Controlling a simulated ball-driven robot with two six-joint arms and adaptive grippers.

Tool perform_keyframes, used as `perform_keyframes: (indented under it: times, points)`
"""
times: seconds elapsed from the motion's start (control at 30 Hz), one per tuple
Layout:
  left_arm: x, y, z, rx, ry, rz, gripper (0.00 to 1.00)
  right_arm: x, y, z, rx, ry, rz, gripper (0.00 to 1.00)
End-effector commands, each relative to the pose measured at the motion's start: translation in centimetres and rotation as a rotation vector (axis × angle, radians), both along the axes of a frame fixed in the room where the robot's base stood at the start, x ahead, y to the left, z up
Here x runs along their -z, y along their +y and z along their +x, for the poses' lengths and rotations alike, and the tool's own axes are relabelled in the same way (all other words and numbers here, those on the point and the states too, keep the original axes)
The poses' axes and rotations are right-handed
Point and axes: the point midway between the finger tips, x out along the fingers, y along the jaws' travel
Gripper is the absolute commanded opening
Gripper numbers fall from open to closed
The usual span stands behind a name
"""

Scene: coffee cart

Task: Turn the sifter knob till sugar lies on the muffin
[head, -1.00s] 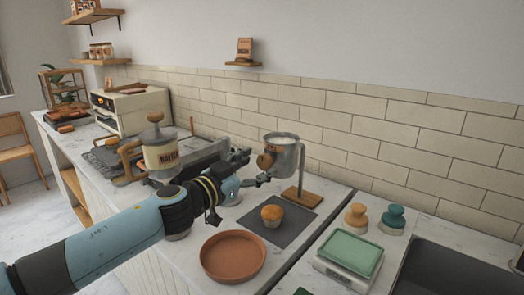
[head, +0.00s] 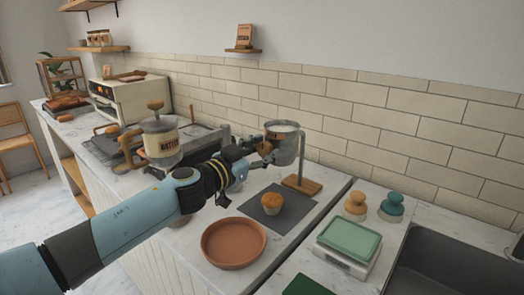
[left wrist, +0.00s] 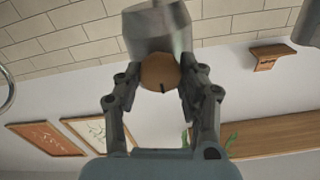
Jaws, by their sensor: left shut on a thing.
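The sifter (head: 285,142) is a metal cup with white contents, held on a stand with a wooden base (head: 301,186). Its round wooden knob (left wrist: 160,72) sits between the fingers of my left gripper (left wrist: 158,85), which is shut on it. In the head view the left gripper (head: 262,158) reaches the knob from the left and partly hides it. A dark mark shows on the knob's face in the left wrist view. The muffin (head: 271,203) stands on a dark mat (head: 254,212), below and in front of the sifter; its top looks orange-brown with no white visible.
A terracotta dish (head: 234,243) lies in front of the mat. A scale with a green tray (head: 348,241), two knobbed tampers (head: 391,207) and a sink (head: 450,262) are at the right. A batter dispenser (head: 160,142) stands behind my left arm.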

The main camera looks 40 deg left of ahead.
Motion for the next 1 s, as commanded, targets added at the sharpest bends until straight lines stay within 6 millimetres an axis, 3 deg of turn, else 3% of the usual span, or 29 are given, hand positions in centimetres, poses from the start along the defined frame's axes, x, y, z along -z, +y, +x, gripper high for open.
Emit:
perform_keyframes:
  times: [0.37,1.0]
  points:
    - [-0.01,-0.04,-0.01,0.000,-0.007,0.087,0.07,-0.09,0.26,0.00,0.001,0.000,0.003,0.76]
    - [0.15,-0.21,-0.04,0.001,-0.050,0.645,0.07,-0.41,0.25,0.02,0.001,0.000,0.003,0.76]
